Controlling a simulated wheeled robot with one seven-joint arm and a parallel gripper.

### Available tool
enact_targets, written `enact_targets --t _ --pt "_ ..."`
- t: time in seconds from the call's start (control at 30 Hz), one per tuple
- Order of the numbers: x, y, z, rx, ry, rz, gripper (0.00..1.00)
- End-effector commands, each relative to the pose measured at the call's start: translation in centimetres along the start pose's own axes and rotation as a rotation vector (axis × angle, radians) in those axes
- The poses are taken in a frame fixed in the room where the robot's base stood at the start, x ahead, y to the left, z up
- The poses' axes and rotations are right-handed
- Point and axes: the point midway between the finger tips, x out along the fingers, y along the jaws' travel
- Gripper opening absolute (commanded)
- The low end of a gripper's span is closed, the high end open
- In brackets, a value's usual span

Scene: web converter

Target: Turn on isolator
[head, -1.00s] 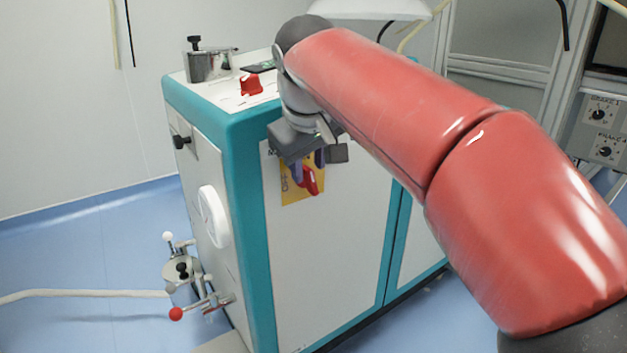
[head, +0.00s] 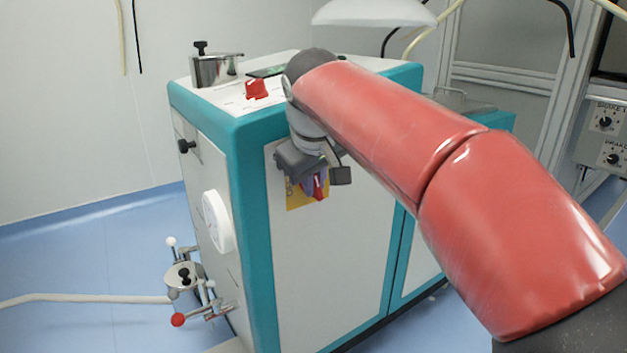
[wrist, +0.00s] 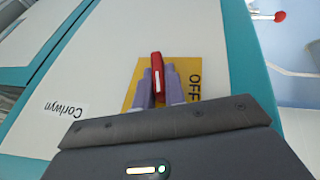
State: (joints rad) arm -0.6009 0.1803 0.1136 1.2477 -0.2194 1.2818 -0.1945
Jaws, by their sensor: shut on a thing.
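The isolator is a red rotary handle on a yellow plate on the cabinet's white front panel. In the wrist view the red handle (wrist: 157,75) stands between the two purple fingers of my gripper (wrist: 158,83), which is shut on it. The yellow plate (wrist: 185,68) shows the word OFF beside the handle; any other marking is hidden by my gripper. In the head view my gripper (head: 314,188) is at the plate (head: 300,196), with the red handle (head: 319,188) partly hidden by the fingers.
The teal and white cabinet (head: 325,265) fills the middle. Its top carries a red knob (head: 256,88) and a metal pot (head: 213,70). A white handwheel (head: 217,220) and a valve with a red ball (head: 178,320) stick out on its left side. Blue floor lies open at left.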

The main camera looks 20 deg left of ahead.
Motion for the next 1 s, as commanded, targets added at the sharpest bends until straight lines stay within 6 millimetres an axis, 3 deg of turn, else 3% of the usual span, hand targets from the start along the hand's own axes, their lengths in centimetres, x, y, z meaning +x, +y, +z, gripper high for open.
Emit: enact_targets --t 0.43,0.8,0.83,1.0 --pt "-0.29 0.51 -0.10 0.102 -0.003 -0.242 0.00" --pt "0.01 0.36 -0.04 0.112 0.002 -0.269 0.00" --pt "0.01 0.36 -0.04 0.112 0.002 -0.269 0.15" --pt "0.02 0.36 -0.03 0.112 0.001 -0.269 0.34"
